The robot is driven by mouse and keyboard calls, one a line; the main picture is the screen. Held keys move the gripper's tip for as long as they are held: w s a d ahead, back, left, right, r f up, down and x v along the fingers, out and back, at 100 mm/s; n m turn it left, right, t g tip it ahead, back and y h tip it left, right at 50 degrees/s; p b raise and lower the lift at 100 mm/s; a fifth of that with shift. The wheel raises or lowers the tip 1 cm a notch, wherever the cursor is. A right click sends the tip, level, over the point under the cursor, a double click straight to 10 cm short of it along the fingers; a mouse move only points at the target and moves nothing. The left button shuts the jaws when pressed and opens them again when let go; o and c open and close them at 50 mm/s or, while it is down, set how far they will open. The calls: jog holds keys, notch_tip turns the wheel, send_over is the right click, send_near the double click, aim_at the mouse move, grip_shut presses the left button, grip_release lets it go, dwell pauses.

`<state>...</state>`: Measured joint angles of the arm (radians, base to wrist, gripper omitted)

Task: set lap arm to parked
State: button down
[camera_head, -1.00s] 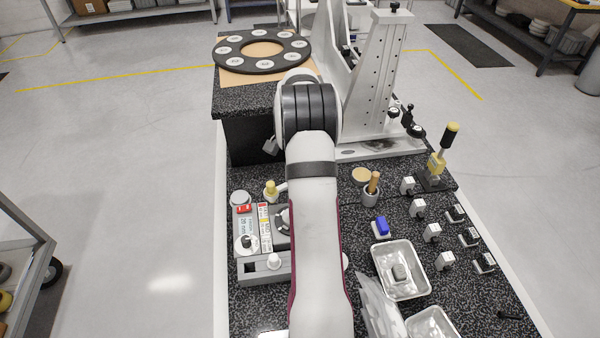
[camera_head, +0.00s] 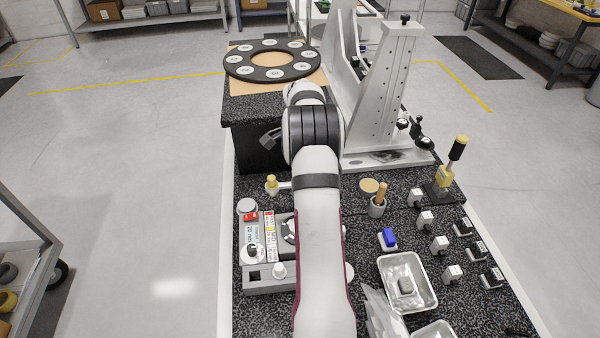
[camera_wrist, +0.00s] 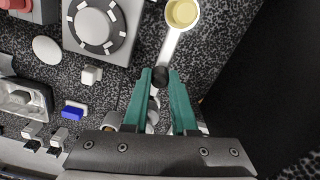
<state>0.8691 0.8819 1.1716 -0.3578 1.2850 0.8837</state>
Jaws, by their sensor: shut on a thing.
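The lap arm appears to be the pale bar (camera_wrist: 173,42) with a round yellow end (camera_wrist: 182,13) in the wrist view. My gripper (camera_wrist: 160,75) has its teal fingers shut around a dark round knob (camera_wrist: 160,77) at the bar's near end. In the head view the yellow end (camera_head: 271,182) stands left of my arm, behind the control panel. The rest of the bar and my gripper are hidden there by my arm. I see no legible parked mark.
A control panel (camera_head: 255,284) with knobs and a dial stands left of my arm. A metal tray (camera_head: 434,300), a blue-topped block (camera_head: 389,238) and a cup with a wooden handle (camera_head: 377,207) stand right. A tall bracket (camera_head: 385,90) rises behind.

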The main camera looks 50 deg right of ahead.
jog(key=shift+d, duration=0.1)
jog(key=c, duration=0.7)
grip_release()
notch_tip(320, 180, up, 16)
jog(key=shift+f, duration=0.1)
